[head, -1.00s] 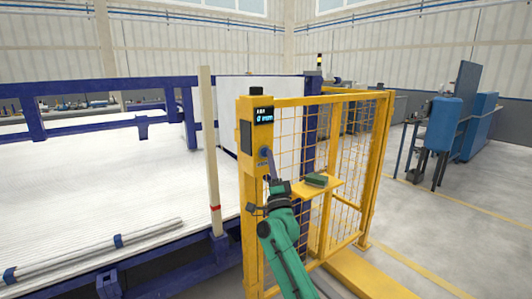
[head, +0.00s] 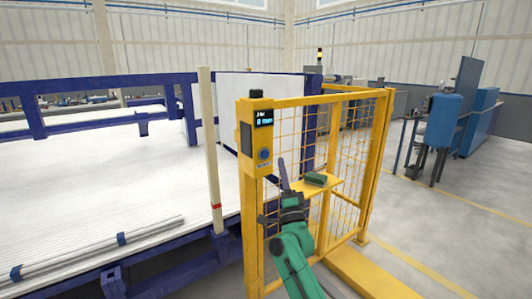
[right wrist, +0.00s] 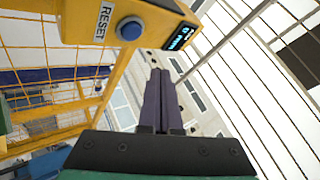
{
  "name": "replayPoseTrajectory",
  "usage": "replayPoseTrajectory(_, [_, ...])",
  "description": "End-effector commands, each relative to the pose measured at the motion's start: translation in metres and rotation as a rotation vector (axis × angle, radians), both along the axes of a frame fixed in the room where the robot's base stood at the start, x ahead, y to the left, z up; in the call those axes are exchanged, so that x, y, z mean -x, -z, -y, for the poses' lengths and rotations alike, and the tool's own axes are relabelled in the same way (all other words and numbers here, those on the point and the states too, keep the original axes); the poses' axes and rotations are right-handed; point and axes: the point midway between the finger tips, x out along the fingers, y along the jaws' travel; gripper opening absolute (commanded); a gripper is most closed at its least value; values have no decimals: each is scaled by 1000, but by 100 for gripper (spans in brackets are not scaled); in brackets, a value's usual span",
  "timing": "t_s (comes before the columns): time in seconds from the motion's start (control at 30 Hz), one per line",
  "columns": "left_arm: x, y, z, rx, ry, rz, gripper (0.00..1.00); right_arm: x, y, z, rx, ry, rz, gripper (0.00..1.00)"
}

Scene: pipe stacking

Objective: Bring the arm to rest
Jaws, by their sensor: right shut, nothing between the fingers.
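My right gripper (head: 282,163) is shut and empty, with its dark fingers pointing up. It stands to the right of the blue button (head: 265,154) on the yellow post (head: 253,210), apart from it in the picture. In the right wrist view, the closed fingers (right wrist: 160,76) point up the picture. The blue button (right wrist: 130,29) with its RESET label (right wrist: 104,21) shows above and left of the fingertips. My left gripper is not in view.
A yellow mesh fence (head: 345,150) stands right behind my arm. Its small shelf (head: 328,190) holds a dark green object (head: 316,179). At the left, grey pipes (head: 105,247) lie on the blue-framed white bed (head: 90,185). Open floor (head: 430,220) lies at the right.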

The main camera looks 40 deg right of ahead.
Motion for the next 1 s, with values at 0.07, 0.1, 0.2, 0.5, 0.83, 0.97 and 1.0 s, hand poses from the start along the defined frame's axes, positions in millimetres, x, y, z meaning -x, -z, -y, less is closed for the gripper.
replayPoseTrajectory(0.07, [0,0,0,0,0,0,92,1,0,0,1,0,1,0])
replayPoseTrajectory(0.1, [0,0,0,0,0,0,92,1,0,0,0,1,1,0])
replayPoseTrajectory(0.2, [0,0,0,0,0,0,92,0,0,0,1,0,1,0])
replayPoseTrajectory(0.5, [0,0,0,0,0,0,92,0,0,0,1,0,1,0])
replayPoseTrajectory(0.83, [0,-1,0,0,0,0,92,-8,22,-4,19,5,-67,0])
replayPoseTrajectory(0.97, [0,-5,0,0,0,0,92,-31,109,-20,109,14,-323,0])
replayPoseTrajectory(1.0, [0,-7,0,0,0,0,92,-35,146,-28,151,12,-425,0])
